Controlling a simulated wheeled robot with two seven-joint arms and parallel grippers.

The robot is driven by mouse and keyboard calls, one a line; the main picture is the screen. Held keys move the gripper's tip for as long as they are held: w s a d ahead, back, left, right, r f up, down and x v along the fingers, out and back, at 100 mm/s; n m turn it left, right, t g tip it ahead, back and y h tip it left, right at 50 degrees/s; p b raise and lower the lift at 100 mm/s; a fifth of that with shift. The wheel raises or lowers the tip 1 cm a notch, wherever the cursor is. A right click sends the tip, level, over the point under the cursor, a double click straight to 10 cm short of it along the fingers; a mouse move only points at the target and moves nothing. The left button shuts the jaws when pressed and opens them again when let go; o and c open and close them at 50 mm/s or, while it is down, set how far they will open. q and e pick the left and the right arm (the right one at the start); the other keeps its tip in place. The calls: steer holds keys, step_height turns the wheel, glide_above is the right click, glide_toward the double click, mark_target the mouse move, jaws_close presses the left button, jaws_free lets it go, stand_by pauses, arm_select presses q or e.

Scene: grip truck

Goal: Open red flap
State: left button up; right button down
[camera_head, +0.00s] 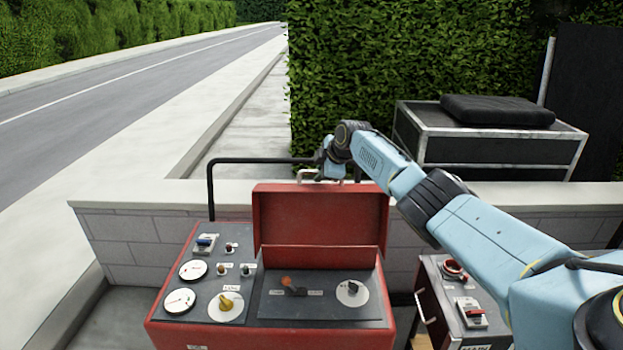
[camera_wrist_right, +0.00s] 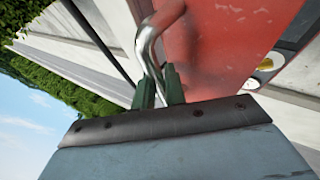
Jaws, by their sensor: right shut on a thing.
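The red flap (camera_head: 320,222) stands raised at the back of the red control box (camera_head: 200,322) in the head view. The compartment under it is exposed, with an orange-red switch (camera_head: 292,286) and a round dial (camera_head: 352,292) on a dark panel. The metal handle (camera_head: 307,174) shows at the flap's top edge. My right gripper (camera_wrist_right: 160,88) is shut on the metal handle (camera_wrist_right: 150,45) in the right wrist view, beside the red flap (camera_wrist_right: 225,50). In the head view its fingers are mostly hidden behind the flap and wrist. My left gripper is not in view.
Gauges and knobs (camera_head: 226,302) cover the box's left panel. A black rail (camera_head: 210,190) and a low block wall (camera_head: 130,228) stand behind. A smaller cabinet (camera_head: 430,275) is at right, below my right arm.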

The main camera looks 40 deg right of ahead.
steer(key=c, duration=1.5)
jaws_free()
steer(key=shift+o, duration=0.2)
steer(key=shift+p+v, duration=0.4)
steer(key=shift+v, duration=0.45)
steer(key=v, duration=1.2)
steer(key=shift+p, duration=0.35)
